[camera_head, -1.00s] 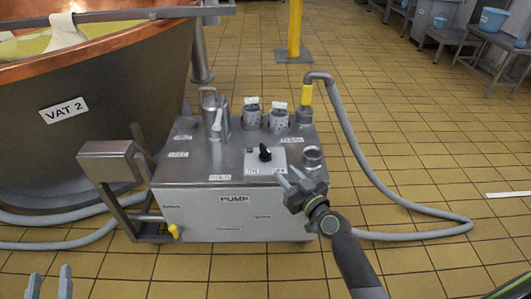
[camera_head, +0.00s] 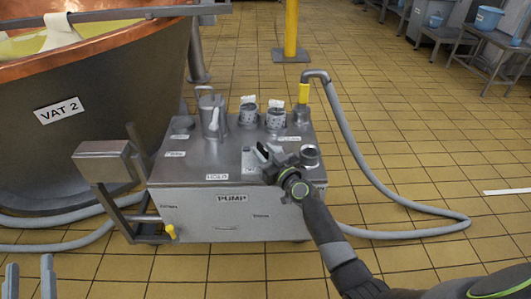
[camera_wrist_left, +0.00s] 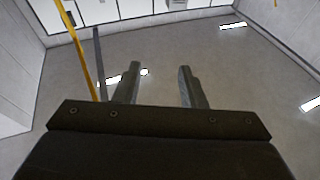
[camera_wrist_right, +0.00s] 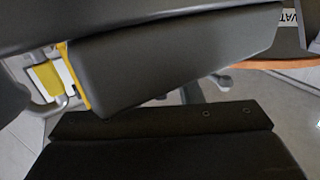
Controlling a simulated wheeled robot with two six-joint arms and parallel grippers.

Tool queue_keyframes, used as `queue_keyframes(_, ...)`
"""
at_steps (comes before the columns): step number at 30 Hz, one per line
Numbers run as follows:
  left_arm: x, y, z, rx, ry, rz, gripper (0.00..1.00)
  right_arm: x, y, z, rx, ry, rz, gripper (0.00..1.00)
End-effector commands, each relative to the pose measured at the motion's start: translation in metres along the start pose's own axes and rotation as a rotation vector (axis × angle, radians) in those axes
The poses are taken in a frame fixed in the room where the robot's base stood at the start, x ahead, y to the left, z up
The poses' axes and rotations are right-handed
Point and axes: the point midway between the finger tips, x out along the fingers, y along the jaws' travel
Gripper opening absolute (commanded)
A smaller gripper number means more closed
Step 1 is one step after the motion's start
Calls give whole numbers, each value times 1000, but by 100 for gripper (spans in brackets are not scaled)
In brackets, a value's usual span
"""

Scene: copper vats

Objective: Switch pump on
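The pump (camera_head: 190,225) is a grey metal box with a PUMP label, standing on the floor beside vat 2. The pale switch plate (camera_head: 248,160) on its top is partly covered by my right gripper (camera_head: 264,153). The dark switch knob on that plate is not clearly visible behind the fingers, so I cannot tell its position or whether I touch it. The right fingertips are too small to tell their gap, and the right wrist view hides them behind a dark block. My left gripper (camera_head: 30,280) is open and empty at the lower left; its spread fingers show in the left wrist view (camera_wrist_left: 158,82).
The copper vat (camera_head: 110,110) stands at the left. A can (camera_head: 212,117) and two perforated cups (camera_head: 248,118) stand on the pump top. A grey hose (camera_head: 355,155) loops to the right over the tiled floor. A yellow post (camera_head: 291,30) rises behind.

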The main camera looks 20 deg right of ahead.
Motion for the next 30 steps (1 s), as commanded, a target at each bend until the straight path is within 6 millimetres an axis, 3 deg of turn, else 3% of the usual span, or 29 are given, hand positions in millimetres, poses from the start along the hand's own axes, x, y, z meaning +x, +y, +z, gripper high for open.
queue_keyframes(1,0,0,0,0,0,0,37,0,0,0,0,0,0,33)
queue_keyframes(9,0,0,0,0,0,0,37,0,0,0,0,0,0,0)
queue_keyframes(19,0,0,4,-6,-31,1,37,0,0,0,0,-1,6,0)
queue_keyframes(26,-9,0,39,-36,-228,2,37,0,0,-1,2,-2,33,0)
queue_keyframes(30,-23,2,68,-65,-411,8,37,0,0,-1,3,-4,59,0)
